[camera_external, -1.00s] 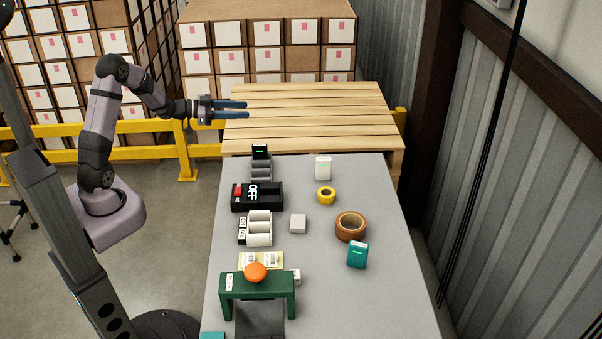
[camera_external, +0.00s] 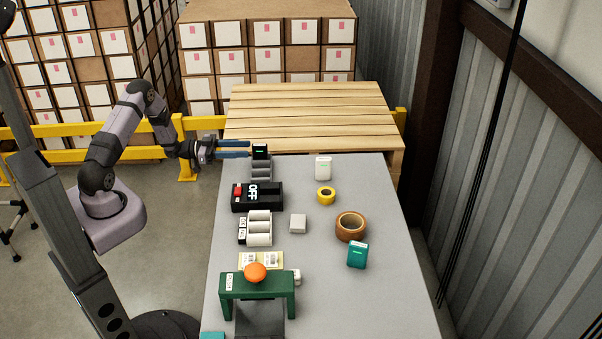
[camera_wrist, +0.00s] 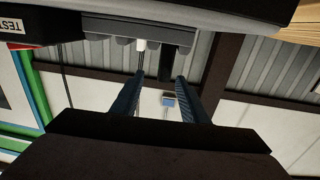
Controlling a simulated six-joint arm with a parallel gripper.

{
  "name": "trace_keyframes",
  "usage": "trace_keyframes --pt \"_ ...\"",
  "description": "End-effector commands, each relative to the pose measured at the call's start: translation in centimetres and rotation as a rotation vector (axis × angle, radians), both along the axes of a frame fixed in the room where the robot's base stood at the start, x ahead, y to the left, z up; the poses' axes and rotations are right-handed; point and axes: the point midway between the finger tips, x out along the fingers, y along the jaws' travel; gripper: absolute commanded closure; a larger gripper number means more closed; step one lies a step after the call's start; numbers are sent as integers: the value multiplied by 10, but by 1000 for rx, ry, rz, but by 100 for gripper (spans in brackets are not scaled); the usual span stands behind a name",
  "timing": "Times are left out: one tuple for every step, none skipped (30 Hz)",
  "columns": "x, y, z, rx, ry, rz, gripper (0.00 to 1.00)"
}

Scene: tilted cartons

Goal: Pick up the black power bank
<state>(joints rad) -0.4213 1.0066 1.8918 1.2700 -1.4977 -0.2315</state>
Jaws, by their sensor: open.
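The black power bank (camera_external: 261,151), with a small green light bar, stands upright in the rear slot of a grey rack (camera_external: 262,172) at the table's far left corner. My gripper (camera_external: 248,149) is open, its blue fingers level and pointing right, with the tips just left of the power bank. In the wrist view, which appears upside down, the dark power bank (camera_wrist: 171,64) hangs from the grey rack (camera_wrist: 120,28), ahead of my gripper (camera_wrist: 158,85) and between the lines of its fingers. I cannot tell whether the tips touch it.
A black box with a red switch (camera_external: 257,197) stands in front of the rack. A white power bank (camera_external: 323,168), yellow tape (camera_external: 326,195) and brown tape (camera_external: 350,227) are to the right. A wooden pallet stack (camera_external: 310,110) lies behind the table (camera_external: 385,285).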

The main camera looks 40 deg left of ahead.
Motion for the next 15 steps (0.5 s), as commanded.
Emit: trace_keyframes --pt "3 -4 1 0 0 -2 59" --pt "5 -6 1 0 0 -2 59" --pt "7 -9 1 0 0 -3 59" --pt "8 -10 1 0 0 -3 59" --pt "10 -11 1 0 0 -2 59" --pt "11 -12 1 0 0 -1 59" --pt "12 -13 1 0 0 -1 59" --pt "12 -13 1 0 0 0 59" --pt "12 -13 1 0 0 0 59" --pt "13 -13 1 0 0 0 59" --pt "13 -14 1 0 0 -1 59" --pt "15 -15 2 0 0 -1 59" --pt "17 -17 2 0 0 -2 59" --pt "19 -19 2 0 0 -2 59" --pt "23 -21 3 1 1 -3 59"
